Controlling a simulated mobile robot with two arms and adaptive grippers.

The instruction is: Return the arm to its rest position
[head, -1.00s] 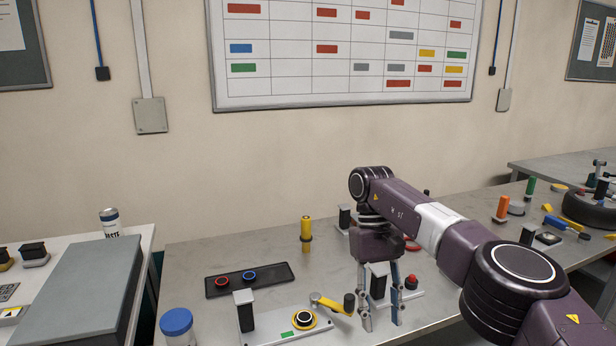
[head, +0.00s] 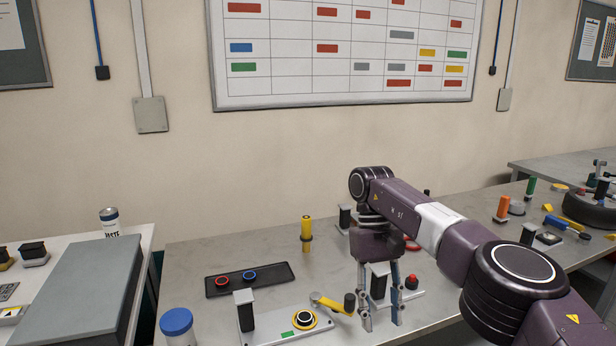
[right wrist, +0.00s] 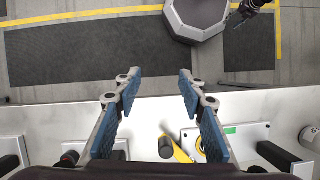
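My right arm reaches in from the right in the head view. My left gripper does not show in the head view.
A black tray (head: 249,281) with a red and a blue ring lies left on the bench. A yellow cylinder (head: 306,230) stands behind it. A red button (head: 411,283) is close right of my gripper. A blue-lidded jar (head: 176,326) stands at the front left.

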